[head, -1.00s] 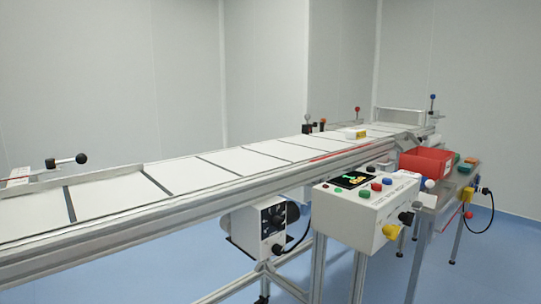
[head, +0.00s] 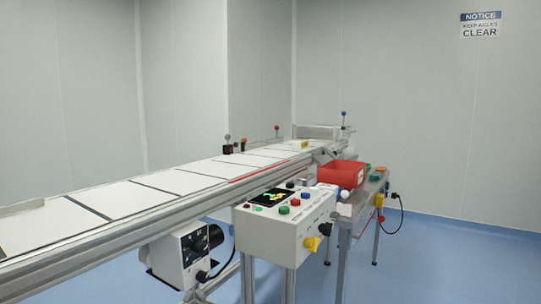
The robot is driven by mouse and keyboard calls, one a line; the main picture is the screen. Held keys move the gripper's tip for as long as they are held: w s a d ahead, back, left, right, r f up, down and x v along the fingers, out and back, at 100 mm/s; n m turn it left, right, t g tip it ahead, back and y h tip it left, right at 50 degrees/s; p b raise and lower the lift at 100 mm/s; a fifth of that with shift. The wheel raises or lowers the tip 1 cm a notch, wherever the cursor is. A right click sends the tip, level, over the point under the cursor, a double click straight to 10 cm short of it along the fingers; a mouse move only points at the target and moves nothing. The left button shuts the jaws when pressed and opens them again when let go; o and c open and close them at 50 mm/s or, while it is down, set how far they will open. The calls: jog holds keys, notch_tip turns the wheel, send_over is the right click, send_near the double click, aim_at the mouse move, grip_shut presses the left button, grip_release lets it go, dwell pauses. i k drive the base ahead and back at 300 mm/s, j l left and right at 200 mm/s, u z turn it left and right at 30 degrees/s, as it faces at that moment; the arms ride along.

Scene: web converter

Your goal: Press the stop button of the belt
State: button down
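The white control box (head: 270,229) stands on posts at the near side of the belt (head: 165,183), right of the picture's middle. The labels are too small to read, so I cannot tell which button is marked stop. A yellow knob (head: 312,244) and a black knob (head: 325,229) are on the right end. My gripper is not in view.
A red bin (head: 341,174) stands on a side table behind the box, with a cable hanging beside it. A motor unit (head: 182,256) hangs under the belt. A small yellow item (head: 305,143) is near the belt's far end. Blue floor (head: 440,265) is open at right.

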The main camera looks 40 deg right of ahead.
aim_at(293, 202)
jog(key=z, duration=1.05)
